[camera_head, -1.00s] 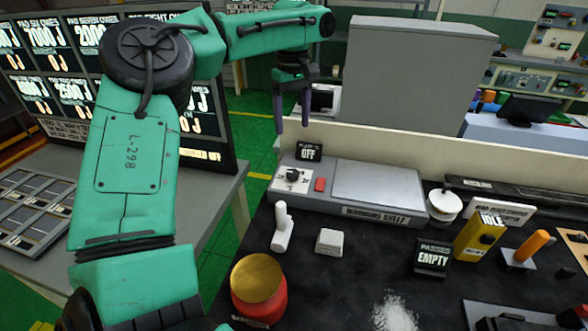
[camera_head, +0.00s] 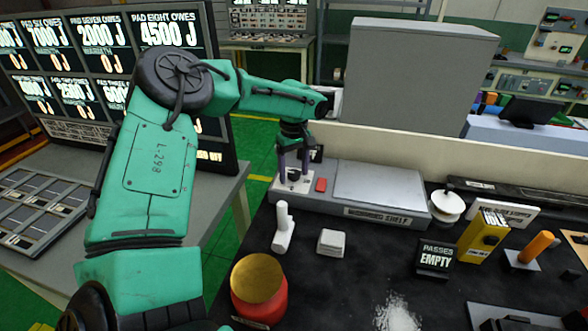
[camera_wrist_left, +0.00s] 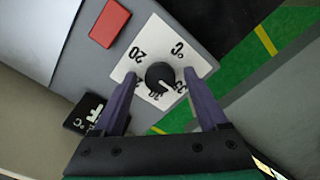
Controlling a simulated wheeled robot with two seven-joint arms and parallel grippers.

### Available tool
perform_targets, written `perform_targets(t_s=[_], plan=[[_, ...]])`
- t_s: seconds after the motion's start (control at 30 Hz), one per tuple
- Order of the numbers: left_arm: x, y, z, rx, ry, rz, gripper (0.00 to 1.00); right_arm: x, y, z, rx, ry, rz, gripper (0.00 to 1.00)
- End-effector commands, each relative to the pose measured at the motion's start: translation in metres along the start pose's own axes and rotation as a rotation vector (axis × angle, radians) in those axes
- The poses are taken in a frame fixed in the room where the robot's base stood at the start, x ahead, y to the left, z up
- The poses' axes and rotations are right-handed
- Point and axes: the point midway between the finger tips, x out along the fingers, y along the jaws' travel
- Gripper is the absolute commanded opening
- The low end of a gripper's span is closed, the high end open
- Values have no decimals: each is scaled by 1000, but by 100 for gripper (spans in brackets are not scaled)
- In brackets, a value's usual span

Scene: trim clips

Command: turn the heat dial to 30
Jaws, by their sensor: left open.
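The heat dial (camera_wrist_left: 160,76) is a round black knob on a white scale plate (camera_wrist_left: 128,62) in the left wrist view. The plate reads 20 at upper left and °C at upper right; lower figures are partly covered. The knob's white mark points to the lower right, among those figures. My left gripper (camera_wrist_left: 160,78) is open, with one purple finger on each side of the knob; I cannot tell if they touch it. In the head view, my left gripper (camera_head: 293,178) points down over the dial at the left end of the grey warming shelf (camera_head: 380,183).
A red button (camera_head: 321,184) sits right of the dial. A small black sign (camera_wrist_left: 85,113) stands close by the left finger. White pieces (camera_head: 331,243) and a red jar (camera_head: 259,290) stand on the dark bench in front. A low wall (camera_head: 400,158) runs behind.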

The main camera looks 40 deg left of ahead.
Motion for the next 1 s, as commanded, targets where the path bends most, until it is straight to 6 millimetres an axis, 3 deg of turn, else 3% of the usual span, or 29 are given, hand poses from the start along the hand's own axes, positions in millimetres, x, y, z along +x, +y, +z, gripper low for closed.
perform_targets(t_s=[0.13, 0.17, 0.33, 0.37, 0.73, 1.0], plan=[[0, 0, 0, 0, 0, 0, 76, 0, 0, -1, 0, 2, 0, 50], [0, 0, 0, 0, 0, 0, 68, 0, 0, -1, 0, 2, 0, 50], [0, 0, 0, 0, 0, 0, 3, 0, -2, -2, 1, 3, -2, 50], [0, 0, 0, 0, 0, 0, 0, 0, -2, -2, 1, 3, -3, 50], [-1, 0, 0, 46, -1, 0, 0, -1, -3, -3, 1, 4, -4, 50], [-2, 0, -1, 205, 0, 1, 0, -5, -3, -3, 1, 4, -4, 50]])
